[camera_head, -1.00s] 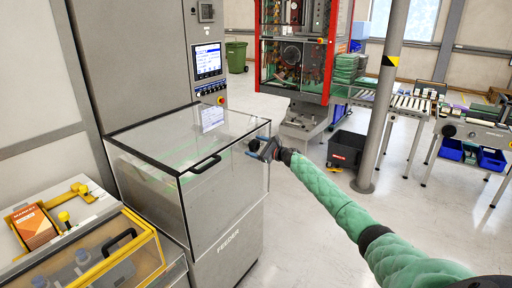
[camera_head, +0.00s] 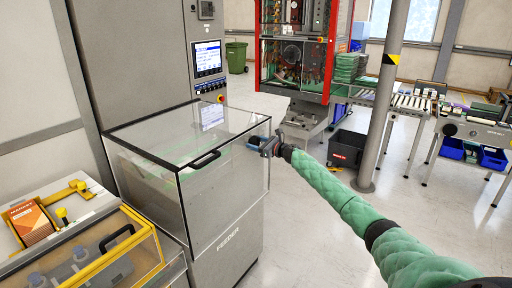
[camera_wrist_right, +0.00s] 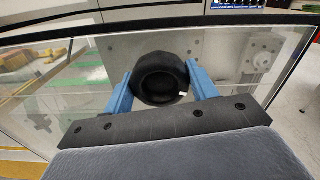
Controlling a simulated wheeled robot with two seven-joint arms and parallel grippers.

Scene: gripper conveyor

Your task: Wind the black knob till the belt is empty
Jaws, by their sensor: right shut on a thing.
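The black knob (camera_wrist_right: 160,78) shows in the right wrist view between the two blue fingers of my right gripper (camera_wrist_right: 160,92), which is shut on it. In the head view my right gripper (camera_head: 258,143) is at the right side of the feeder (camera_head: 228,228), and the knob is hidden behind it. The belt is inside the clear feeder cover (camera_head: 160,160); green shapes show faintly through it, and I cannot make out separate items. In the wrist view green pieces (camera_wrist_right: 88,72) show at the left behind the clear panel. My left gripper is out of view.
A black handle (camera_head: 205,160) sits on the feeder cover. A machine with a yellow-framed cover (camera_head: 150,240) and an orange box (camera_head: 30,222) stand at the left. A grey pillar (camera_head: 383,110) and a black bin (camera_head: 346,148) are at the right. The floor between is clear.

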